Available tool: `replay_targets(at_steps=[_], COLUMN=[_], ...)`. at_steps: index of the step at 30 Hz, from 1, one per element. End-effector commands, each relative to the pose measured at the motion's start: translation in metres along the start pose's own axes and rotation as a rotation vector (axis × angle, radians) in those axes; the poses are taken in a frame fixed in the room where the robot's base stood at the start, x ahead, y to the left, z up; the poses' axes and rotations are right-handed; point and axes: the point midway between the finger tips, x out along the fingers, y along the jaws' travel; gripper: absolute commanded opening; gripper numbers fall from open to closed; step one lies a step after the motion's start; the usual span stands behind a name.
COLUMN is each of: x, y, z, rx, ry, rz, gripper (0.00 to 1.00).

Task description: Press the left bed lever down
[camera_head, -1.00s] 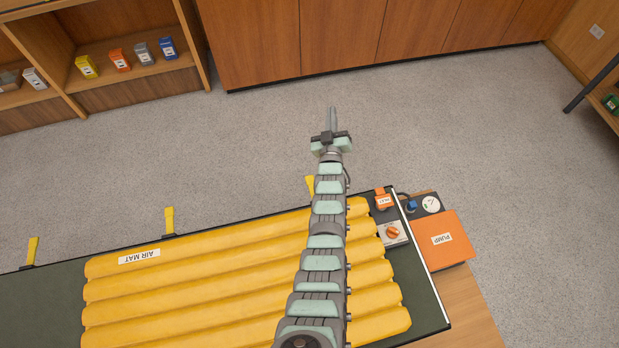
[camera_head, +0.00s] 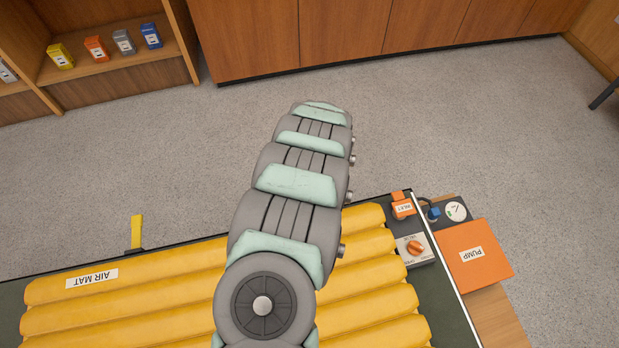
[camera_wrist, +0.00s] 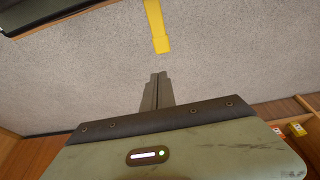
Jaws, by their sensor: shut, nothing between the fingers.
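In the head view, the yellow air mat (camera_head: 170,268) lies on a dark bed. One yellow lever (camera_head: 137,232) sticks out from the bed's far edge, left of my arm. Other stretches of that edge are hidden behind my arm or outside the picture. My gripper is hidden behind my arm in the head view. In the wrist view, my gripper (camera_wrist: 158,80) is shut and empty, with grey floor behind it. A yellow lever (camera_wrist: 156,27) shows just above the fingertips, with a visible gap between. I cannot tell which lever this is.
An orange pump (camera_head: 473,254), a gauge (camera_head: 456,211) and an orange dial (camera_head: 414,247) sit at the bed's right end. Shelves with small boxes (camera_head: 97,49) and wooden cabinets (camera_head: 340,35) stand beyond open floor (camera_head: 450,130).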

Motion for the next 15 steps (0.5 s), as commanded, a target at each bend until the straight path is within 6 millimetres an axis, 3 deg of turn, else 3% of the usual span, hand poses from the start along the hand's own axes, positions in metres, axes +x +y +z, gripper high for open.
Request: replay_targets(at_steps=[5,15], x=[0.005,0.052], y=[-0.009,-0.009], z=[0.007,0.008], rx=[-0.001,-0.003], ry=[-0.022,-0.021], rz=[-0.024,-0.02], gripper=[0.0,0.0])
